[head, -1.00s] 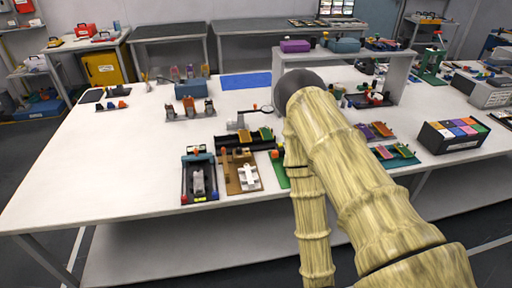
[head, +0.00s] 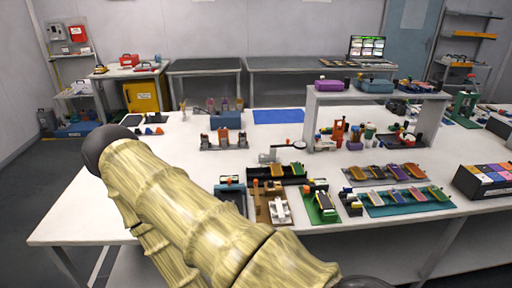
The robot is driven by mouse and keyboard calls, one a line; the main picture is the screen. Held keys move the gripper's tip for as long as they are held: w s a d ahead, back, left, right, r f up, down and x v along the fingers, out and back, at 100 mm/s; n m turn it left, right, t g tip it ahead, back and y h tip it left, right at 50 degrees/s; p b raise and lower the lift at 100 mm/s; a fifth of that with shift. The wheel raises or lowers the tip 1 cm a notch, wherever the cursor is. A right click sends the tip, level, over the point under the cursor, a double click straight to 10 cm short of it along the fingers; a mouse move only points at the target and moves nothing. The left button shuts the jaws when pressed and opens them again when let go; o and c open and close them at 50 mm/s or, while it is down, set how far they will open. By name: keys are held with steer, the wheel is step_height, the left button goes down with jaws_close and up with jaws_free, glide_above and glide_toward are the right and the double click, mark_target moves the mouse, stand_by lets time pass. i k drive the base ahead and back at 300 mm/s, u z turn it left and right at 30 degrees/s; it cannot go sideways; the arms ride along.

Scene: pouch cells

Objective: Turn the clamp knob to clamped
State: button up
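Several small fixtures stand near the table's front edge in the head view. One is a dark frame with a teal top (head: 231,187), partly hidden behind my arm. Beside it are a brown board with a white cross-shaped piece (head: 278,209) and a green fixture (head: 320,205) with a small orange part. A black tray (head: 262,173) with green and yellow pieces lies behind them. I cannot tell which small part is the clamp knob, or how it is turned. My arm reaches up to the left; my gripper does not show.
A teal rack (head: 405,208) and a grey rack with coloured pouches lie right of the fixtures. A raised grey shelf (head: 380,97) and a box with coloured squares (head: 484,180) stand farther right. A blue mat (head: 278,117) lies at the back. The white table's left part is mostly bare.

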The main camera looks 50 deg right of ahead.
mark_target(306, 189)
steer(key=u, duration=0.15)
steer(key=k, duration=1.05)
steer(key=z, duration=1.85)
steer(key=i, duration=0.3)
steer(key=u, duration=0.1)
